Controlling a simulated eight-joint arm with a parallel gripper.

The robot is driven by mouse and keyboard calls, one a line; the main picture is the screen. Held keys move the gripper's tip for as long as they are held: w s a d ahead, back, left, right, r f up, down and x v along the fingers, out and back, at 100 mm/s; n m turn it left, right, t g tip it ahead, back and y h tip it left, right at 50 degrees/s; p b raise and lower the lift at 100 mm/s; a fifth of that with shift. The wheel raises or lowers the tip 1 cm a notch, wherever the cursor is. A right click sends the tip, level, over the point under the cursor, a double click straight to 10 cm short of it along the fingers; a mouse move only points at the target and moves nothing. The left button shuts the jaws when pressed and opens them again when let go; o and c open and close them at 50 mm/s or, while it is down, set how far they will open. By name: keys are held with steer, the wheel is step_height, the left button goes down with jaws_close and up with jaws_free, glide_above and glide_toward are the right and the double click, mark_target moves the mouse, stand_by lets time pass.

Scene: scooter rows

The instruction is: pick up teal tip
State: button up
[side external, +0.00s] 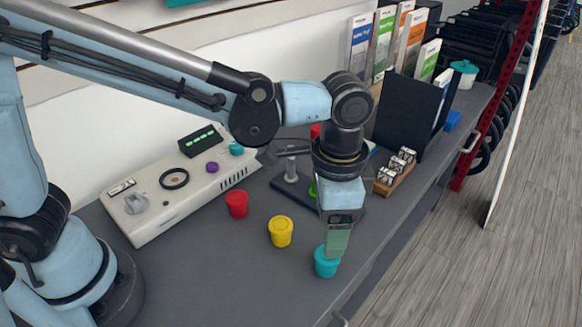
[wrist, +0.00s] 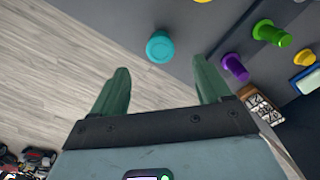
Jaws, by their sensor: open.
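The teal tip (side external: 325,267) is a small round teal piece standing upright on the dark table near its front edge. In the wrist view the teal tip (wrist: 160,47) lies beyond the fingertips, roughly centred between them. My gripper (side external: 337,243) points down over it in the side view, its green fingers overlapping the tip's top. In the wrist view my gripper (wrist: 161,68) has its two green fingers spread apart with nothing between them. I cannot tell the exact height left between fingertips and tip.
A yellow piece (side external: 281,231) and a red piece (side external: 237,204) stand to the left. Purple (wrist: 235,67) and green (wrist: 271,33) pieces lie right in the wrist view. A white device (side external: 150,220), a wooden block rack (side external: 386,187) and a black panel (side external: 405,118) stand behind.

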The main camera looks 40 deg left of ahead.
mark_target(327, 262)
steer(key=shift+w+d+f, duration=0.1)
steer(key=shift+f, duration=2.3)
steer(key=shift+w+d+f, duration=0.1)
steer(key=shift+f, duration=2.25)
steer(key=shift+c, duration=0.2)
steer(key=c, duration=1.1)
steer(key=shift+r, duration=0.1)
